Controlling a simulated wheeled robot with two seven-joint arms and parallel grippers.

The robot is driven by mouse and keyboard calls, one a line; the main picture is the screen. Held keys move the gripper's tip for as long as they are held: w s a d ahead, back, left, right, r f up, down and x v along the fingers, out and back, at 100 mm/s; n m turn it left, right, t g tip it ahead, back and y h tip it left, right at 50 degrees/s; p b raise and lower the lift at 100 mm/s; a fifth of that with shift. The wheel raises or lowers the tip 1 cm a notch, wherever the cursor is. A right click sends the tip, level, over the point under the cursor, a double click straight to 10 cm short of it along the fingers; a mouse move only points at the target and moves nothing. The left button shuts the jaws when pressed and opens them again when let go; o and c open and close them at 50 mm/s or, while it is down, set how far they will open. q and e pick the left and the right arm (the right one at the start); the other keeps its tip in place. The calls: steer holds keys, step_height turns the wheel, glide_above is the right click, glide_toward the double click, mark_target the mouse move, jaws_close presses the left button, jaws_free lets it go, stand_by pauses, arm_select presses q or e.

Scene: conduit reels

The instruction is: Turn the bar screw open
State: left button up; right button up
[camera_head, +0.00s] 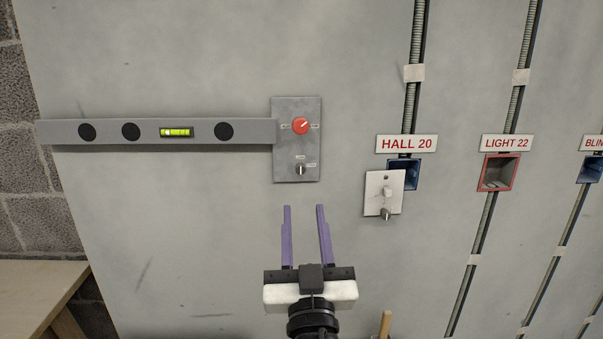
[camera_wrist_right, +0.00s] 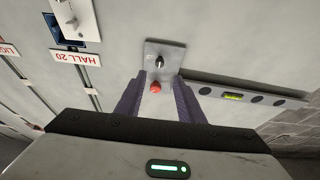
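A grey metal plate (camera_head: 284,150) is fixed to the wall at the right end of a long grey bar (camera_head: 100,131). On the plate are a red round knob (camera_head: 301,125) with a pale slanted mark and, below it, a small metal knob (camera_head: 300,170). Small labels sit beside both; I cannot read them or tell which knob is the bar screw. My right gripper (camera_head: 304,208) is open and empty, its purple fingers pointing up, below the plate. In the right wrist view the red knob (camera_wrist_right: 155,87) appears between the fingers, apart from them. My left gripper is not in view.
A blue box (camera_head: 411,172) under the HALL 20 sign has a white plate (camera_head: 376,190) with a knob hanging in front. A red-framed box (camera_head: 499,173) under LIGHT 22 and vertical conduits are further right. A wooden table (camera_head: 40,290) stands lower left. The wall around my gripper is bare.

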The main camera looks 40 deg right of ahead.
mark_target(301, 171)
steer(key=p+x, duration=0.2)
steer(key=x, duration=0.2)
steer(key=p+x, duration=0.1)
steer(key=x, duration=0.4)
steer(key=shift+d+r+p, duration=0.1)
steer(key=shift+r+p, duration=0.2)
steer(key=shift+p, duration=0.05)
steer(key=shift+w+d, duration=0.2)
steer(key=shift+w, duration=0.2)
jaws_close()
